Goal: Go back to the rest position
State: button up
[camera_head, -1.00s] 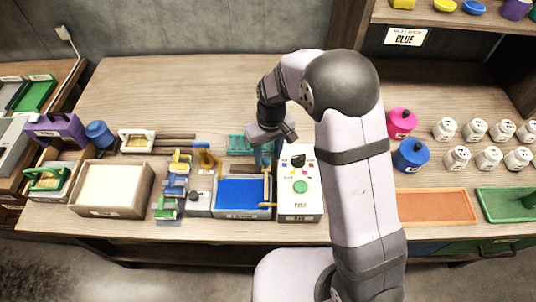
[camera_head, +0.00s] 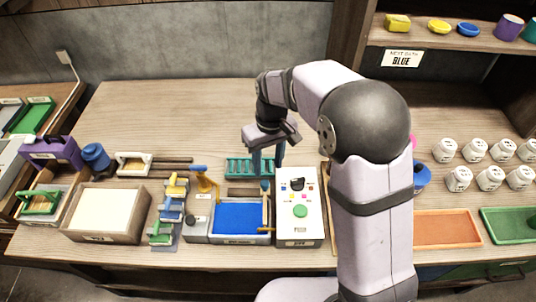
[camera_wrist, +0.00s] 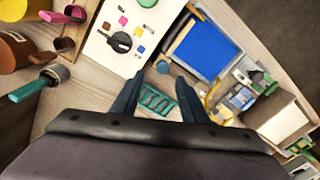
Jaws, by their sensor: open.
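My gripper (camera_head: 266,158) hangs above the workbench, over the teal rack (camera_head: 240,167) and behind the white control box (camera_head: 299,222). Its two dark fingers are apart with nothing between them. In the wrist view the gripper (camera_wrist: 155,86) points down, with the teal rack (camera_wrist: 158,104) showing below and between the fingers. The upper part of my arm covers part of the bench right of the control box.
A blue-filled tray (camera_head: 240,219) stands left of the control box. A pale-filled box (camera_head: 105,213) is further left. Several white jars (camera_head: 459,178) and an orange tray (camera_head: 447,229) are at right. The back of the bench (camera_head: 180,110) is clear.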

jog(key=shift+d, duration=0.1)
jog(key=s+d+f+m, duration=0.1)
jog(key=s+d+m, duration=0.4)
jog(key=s+d, duration=0.9)
jog(key=s, duration=0.4)
jog(key=shift+d, duration=0.4)
